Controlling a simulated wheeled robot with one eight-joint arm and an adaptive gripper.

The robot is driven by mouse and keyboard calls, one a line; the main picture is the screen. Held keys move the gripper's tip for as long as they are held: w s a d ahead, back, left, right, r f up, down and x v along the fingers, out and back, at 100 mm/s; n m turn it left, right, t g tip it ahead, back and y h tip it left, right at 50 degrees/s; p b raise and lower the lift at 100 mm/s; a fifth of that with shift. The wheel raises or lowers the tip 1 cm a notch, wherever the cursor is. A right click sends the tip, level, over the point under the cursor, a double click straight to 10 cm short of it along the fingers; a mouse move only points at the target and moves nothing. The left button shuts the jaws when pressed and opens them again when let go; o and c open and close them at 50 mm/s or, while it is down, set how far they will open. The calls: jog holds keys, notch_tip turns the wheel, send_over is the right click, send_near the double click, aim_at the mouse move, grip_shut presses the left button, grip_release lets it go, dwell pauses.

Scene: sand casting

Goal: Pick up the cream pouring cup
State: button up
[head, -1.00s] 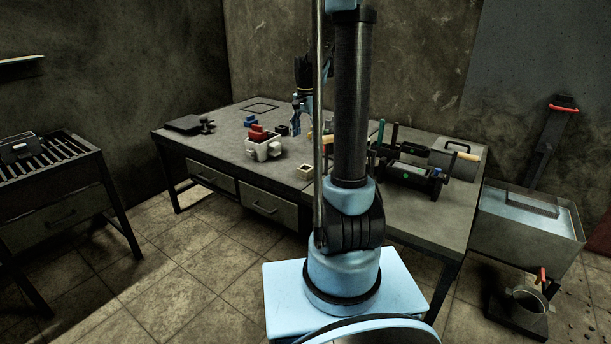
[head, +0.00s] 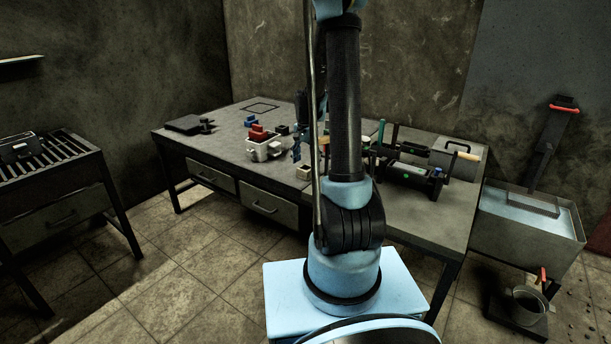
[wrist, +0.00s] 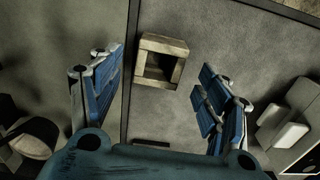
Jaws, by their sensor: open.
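The cream pouring cup (head: 304,172) is a small square hollow block near the front edge of the workbench, partly beside my arm in the head view. In the wrist view, the cup (wrist: 149,43) shows from above with its dark square opening, upper middle between my blue fingers. My gripper (wrist: 158,72) is open and empty, pointing down above the bench, with one finger to each side of the cup in the picture. In the head view, my gripper (head: 297,153) is partly hidden by my arm. I cannot tell its exact height above the cup.
A pale mold box (head: 263,149) with a red block (head: 258,133) stands left of the cup; it also shows in the wrist view (wrist: 284,124). Dark tools and a black frame (head: 410,180) lie to the right. A grey lidded box (head: 455,160) stands farther right.

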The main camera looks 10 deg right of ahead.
aim_at(306, 166)
jog(key=shift+f, duration=1.6)
jog(key=c, duration=1.4)
jog(key=shift+o, duration=0.2)
jog(key=shift+r, duration=0.1)
